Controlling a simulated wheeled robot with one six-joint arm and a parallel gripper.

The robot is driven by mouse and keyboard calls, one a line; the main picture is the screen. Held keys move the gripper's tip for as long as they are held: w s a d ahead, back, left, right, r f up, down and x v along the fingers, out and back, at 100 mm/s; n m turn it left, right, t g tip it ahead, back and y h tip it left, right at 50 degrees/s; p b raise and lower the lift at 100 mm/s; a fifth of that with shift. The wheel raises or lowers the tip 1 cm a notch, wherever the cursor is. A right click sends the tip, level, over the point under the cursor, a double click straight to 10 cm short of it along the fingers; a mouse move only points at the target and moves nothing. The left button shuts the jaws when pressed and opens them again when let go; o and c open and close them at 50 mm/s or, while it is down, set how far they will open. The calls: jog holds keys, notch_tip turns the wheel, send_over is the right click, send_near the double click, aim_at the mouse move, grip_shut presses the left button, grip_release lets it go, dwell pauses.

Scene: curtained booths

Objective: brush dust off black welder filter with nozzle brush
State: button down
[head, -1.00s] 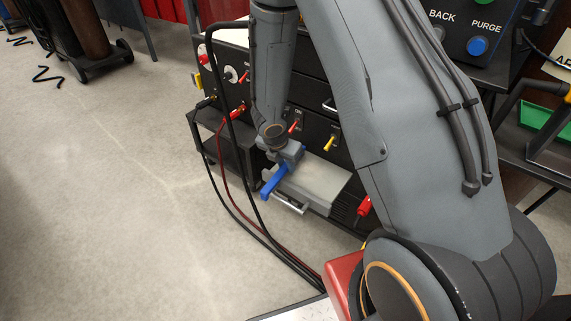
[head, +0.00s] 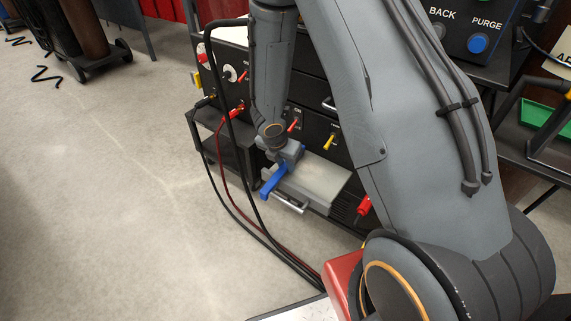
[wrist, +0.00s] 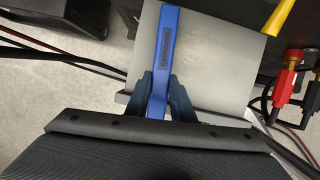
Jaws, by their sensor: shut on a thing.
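My gripper (head: 284,163) is shut on the blue nozzle brush (head: 271,183), and both hang low in front of the black welder (head: 312,95). In the wrist view my gripper (wrist: 163,88) pinches the blue handle of the brush (wrist: 163,40) between its two dark fingers. A flat grey filter panel (head: 325,181) with a bar handle at its front sticks out low from the welder. The brush is over the left part of this panel, which also shows in the wrist view (wrist: 215,55). I cannot see bristles or tell whether they touch. Dust cannot be clearly made out.
Black and red cables (head: 222,185) loop from the welder's left side to the floor. Red and yellow plugs and switches stick out of its front, with a red connector (head: 364,206) right of the panel. The concrete floor (head: 110,220) at left is open.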

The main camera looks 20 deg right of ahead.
jog(key=shift+f+b, duration=0.2)
jog(key=shift+b, duration=0.1)
dwell(0.4)
jog(key=shift+s+d+f+b, duration=0.1)
jog(key=shift+s+d+b, duration=0.55)
jog(key=shift+b, duration=0.45)
jog(key=shift+s+d+b, duration=0.4)
jog(key=shift+s+b, duration=0.25)
jog(key=shift+b, duration=0.05)
jog(key=shift+s+d+b, duration=0.4)
jog(key=shift+s+b, duration=0.25)
jog(key=shift+s+d+b, duration=0.7)
jog(key=shift+s+b, duration=0.2)
jog(key=shift+b, duration=0.3)
jog(key=shift+s+d+b, duration=0.4)
jog(key=shift+s+b, duration=0.1)
jog(key=shift+s, duration=0.1)
jog(key=shift+s+d+b, duration=0.35)
jog(key=shift+s+b, duration=0.1)
jog(key=shift+s, duration=0.15)
